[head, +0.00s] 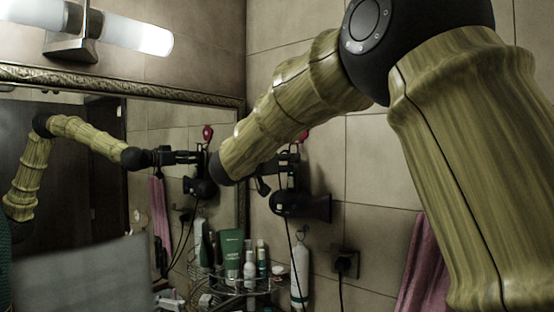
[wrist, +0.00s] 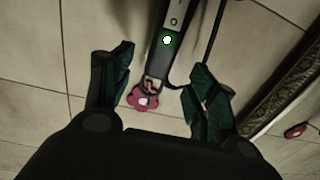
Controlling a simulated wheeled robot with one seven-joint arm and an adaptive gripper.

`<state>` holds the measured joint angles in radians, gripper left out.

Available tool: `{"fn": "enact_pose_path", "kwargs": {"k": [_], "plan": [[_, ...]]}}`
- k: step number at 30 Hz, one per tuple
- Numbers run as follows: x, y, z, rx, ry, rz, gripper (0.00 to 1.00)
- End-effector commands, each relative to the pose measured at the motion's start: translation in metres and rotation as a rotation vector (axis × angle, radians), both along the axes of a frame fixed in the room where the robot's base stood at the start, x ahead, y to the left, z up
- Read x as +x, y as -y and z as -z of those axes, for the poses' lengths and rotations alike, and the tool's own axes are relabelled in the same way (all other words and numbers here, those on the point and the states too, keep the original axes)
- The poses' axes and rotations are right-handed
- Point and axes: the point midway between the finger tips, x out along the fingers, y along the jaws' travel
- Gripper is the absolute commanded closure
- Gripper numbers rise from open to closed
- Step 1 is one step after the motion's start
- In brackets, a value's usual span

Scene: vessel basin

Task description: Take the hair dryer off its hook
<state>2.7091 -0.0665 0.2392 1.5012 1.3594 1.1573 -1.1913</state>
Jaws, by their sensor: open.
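The black hair dryer (head: 300,204) hangs against the tiled wall, its handle up and its barrel low. In the wrist view its handle (wrist: 178,40) has a grey strip and a small lit button. The handle's end loop meets a pink flower-shaped hook (wrist: 143,98); the hook's red edge (head: 304,136) shows above the dryer in the head view. My gripper (head: 284,165) is open at the handle. In the wrist view its fingers (wrist: 164,60) stand on either side of the handle, with gaps visible. Their depth relative to the handle is hard to judge.
A framed mirror (head: 120,85) on the left reflects my arm and the dryer. Bottles (head: 230,250) crowd a wire rack (head: 240,287) below. A dark cord (head: 290,240) hangs from the dryer. A wall plug (head: 344,263) and pink towel (head: 418,265) are to the right.

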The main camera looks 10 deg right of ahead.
Motion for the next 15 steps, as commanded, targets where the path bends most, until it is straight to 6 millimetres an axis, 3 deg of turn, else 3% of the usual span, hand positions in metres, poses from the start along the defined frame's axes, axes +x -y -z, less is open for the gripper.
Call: {"fn": "enact_pose_path", "kwargs": {"k": [6,15], "plan": [[0.02,0.027,-0.003,0.0,0.0,0.004,0.42],[0.033,0.044,-0.001,-0.001,0.001,0.005,0.42]]}}
